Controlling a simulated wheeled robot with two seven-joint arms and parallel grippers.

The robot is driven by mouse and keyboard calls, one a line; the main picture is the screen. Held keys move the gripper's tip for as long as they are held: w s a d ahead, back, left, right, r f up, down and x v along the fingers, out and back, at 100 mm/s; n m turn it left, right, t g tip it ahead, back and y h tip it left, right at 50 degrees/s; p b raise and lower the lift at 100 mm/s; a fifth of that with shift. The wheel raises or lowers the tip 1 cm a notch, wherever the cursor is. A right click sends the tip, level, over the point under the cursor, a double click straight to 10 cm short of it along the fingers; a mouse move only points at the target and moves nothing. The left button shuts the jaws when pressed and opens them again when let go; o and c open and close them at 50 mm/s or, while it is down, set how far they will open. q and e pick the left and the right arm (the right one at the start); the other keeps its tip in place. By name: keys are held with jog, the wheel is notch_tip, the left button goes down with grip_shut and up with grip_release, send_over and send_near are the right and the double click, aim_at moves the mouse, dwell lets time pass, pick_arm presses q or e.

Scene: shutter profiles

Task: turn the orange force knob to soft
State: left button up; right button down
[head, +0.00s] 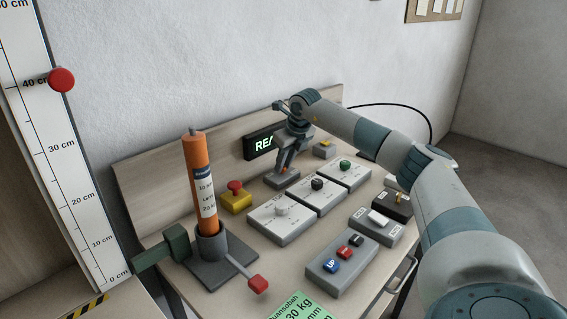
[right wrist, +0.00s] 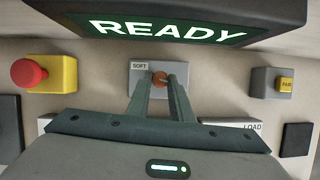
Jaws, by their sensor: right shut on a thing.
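The orange force knob (right wrist: 160,78) sits on a small grey plate (right wrist: 141,68) with a label reading SOFT at its upper left in the right wrist view. My right gripper (right wrist: 160,85) reaches in from below with its two fingers on either side of the knob and is shut on it. In the head view the right gripper (head: 285,166) comes down onto the same grey box (head: 282,181), in front of the display. The knob's pointer direction is mostly hidden by the fingers. My left gripper is not in view.
The display (right wrist: 170,28) reads READY just above the knob. A red emergency button on a yellow box (head: 236,199) stands to the left. Several grey boxes with knobs (head: 282,230) lie in front. An orange cylinder (head: 200,180) stands at the left.

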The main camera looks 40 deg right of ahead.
jog(key=shift+d+r+n+y, duration=0.15)
jog(key=shift+n+y, duration=0.25)
jog(key=shift+n, duration=0.5)
jog(key=shift+n+p, duration=0.4)
jog(key=shift+n, duration=0.1)
jog(key=n+y+p, duration=0.1)
jog(key=n, duration=0.2)
jog(key=shift+w+d+y, duration=0.1)
jog(key=shift+d+y, duration=0.05)
jog(key=shift+y, duration=0.25)
jog(key=n+g, duration=0.1)
jog(key=n, duration=0.2)
jog(key=shift+w+d+y, duration=0.1)
jog(key=shift+y, duration=0.3)
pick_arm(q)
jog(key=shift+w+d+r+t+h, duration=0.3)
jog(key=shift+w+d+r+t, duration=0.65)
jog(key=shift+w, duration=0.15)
pick_arm(e)
jog(key=shift+w+d+n+g+y, duration=0.1)
jog(key=shift+n+g+y, duration=0.4)
jog(key=shift+n, duration=1.5)
jog(key=c, duration=1.6)
grip_release()
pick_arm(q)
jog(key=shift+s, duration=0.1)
pick_arm(e)
jog(key=shift+o, duration=0.2)
